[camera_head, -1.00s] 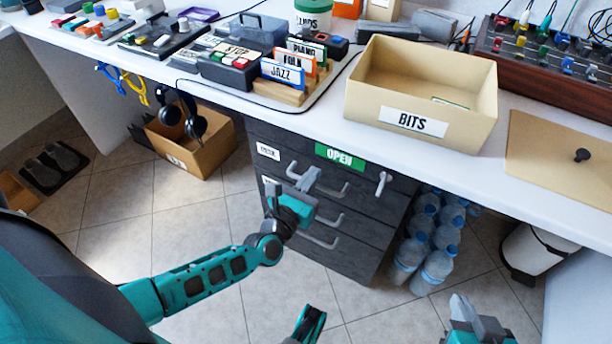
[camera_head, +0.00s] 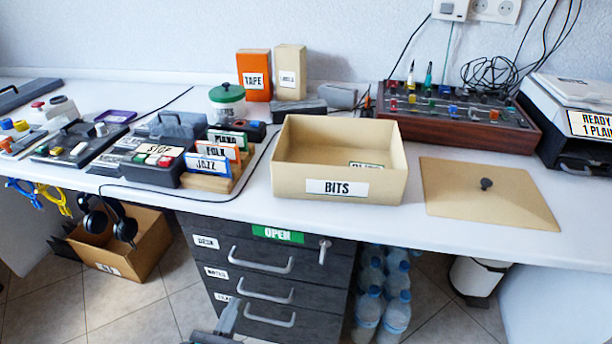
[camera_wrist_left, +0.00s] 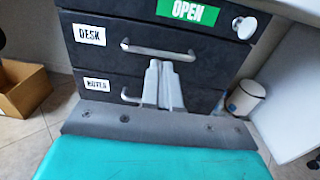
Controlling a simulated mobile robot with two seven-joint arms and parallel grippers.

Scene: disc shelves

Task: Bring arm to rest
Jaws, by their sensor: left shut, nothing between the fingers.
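My left gripper (camera_head: 226,318) shows at the bottom of the head view, low in front of the dark drawer cabinet (camera_head: 196,262). In the left wrist view its two fingers (camera_wrist_left: 163,72) are together and empty, pointing at the drawer fronts. They overlap the handles in that view; I see no grip on them. The drawers, labelled DESK and NOTES in the left wrist view, look closed, and a green OPEN sign (camera_head: 278,234) is at the cabinet's top. My right gripper is out of view.
The white desk (camera_head: 330,222) carries an open BITS box (camera_head: 300,187), its lid-like board (camera_head: 490,205), a mixer (camera_head: 460,125) and labelled dividers. Water bottles (camera_head: 396,312) stand right of the cabinet. A cardboard box (camera_head: 140,262) with headphones stands left on the floor.

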